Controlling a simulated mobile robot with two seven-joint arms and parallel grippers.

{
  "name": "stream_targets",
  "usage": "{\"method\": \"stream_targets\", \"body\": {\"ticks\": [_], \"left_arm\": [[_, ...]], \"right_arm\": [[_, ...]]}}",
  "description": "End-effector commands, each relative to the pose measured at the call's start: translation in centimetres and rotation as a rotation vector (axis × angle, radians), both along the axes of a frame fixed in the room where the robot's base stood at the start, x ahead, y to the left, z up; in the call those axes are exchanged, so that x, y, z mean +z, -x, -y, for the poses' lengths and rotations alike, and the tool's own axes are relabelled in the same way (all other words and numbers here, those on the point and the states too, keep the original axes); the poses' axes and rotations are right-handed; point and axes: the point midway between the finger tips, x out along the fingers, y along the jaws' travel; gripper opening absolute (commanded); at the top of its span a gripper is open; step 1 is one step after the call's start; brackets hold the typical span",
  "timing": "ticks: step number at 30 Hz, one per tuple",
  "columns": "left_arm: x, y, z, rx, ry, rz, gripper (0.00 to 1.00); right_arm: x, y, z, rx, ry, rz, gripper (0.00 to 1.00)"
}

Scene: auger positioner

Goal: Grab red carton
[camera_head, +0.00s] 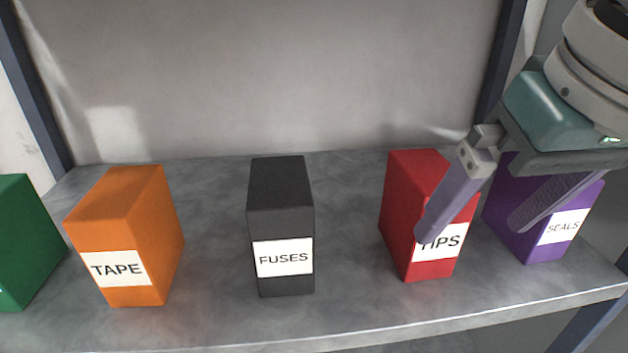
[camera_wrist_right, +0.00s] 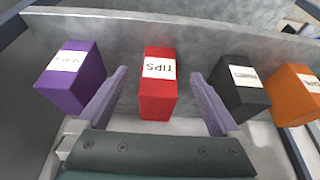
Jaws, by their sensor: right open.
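The red carton (camera_head: 410,190) stands upright on the grey shelf, with a white label partly covered by a finger of my right gripper. It also shows in the right wrist view (camera_wrist_right: 157,98), where its label looks upside down and reads TIPS. My right gripper (camera_head: 470,229) is open, with its fingers apart. In the right wrist view the carton appears in the gap between the two fingers, with space on both sides. I cannot tell how deep it is between them. No contact shows. My left gripper is not in view.
A purple carton (camera_head: 509,224) stands close on the right, partly behind a finger. A black FUSES carton (camera_head: 280,225), an orange TAPE carton (camera_head: 130,215) and a green carton (camera_head: 22,240) stand to the left. The metal shelf (camera_head: 345,290) has free room between black and red.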

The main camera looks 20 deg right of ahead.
Motion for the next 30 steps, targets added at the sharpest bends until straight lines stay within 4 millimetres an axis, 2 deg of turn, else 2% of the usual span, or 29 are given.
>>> {"method": "stream_targets", "body": {"ticks": [1,10,21,30], "left_arm": [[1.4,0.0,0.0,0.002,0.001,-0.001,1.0],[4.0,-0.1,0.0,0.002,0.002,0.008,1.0],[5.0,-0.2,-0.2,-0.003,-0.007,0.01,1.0],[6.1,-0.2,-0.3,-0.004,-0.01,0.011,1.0]], "right_arm": [[0.9,-1.0,0.3,-0.006,0.001,-0.002,1.0],[0.8,-6.1,1.5,-0.003,0.002,-0.001,1.0],[0.4,-8.5,2.0,0.0,0.002,-0.002,1.0],[-3.7,-10.0,2.4,0.0,0.001,-0.003,1.0]]}}
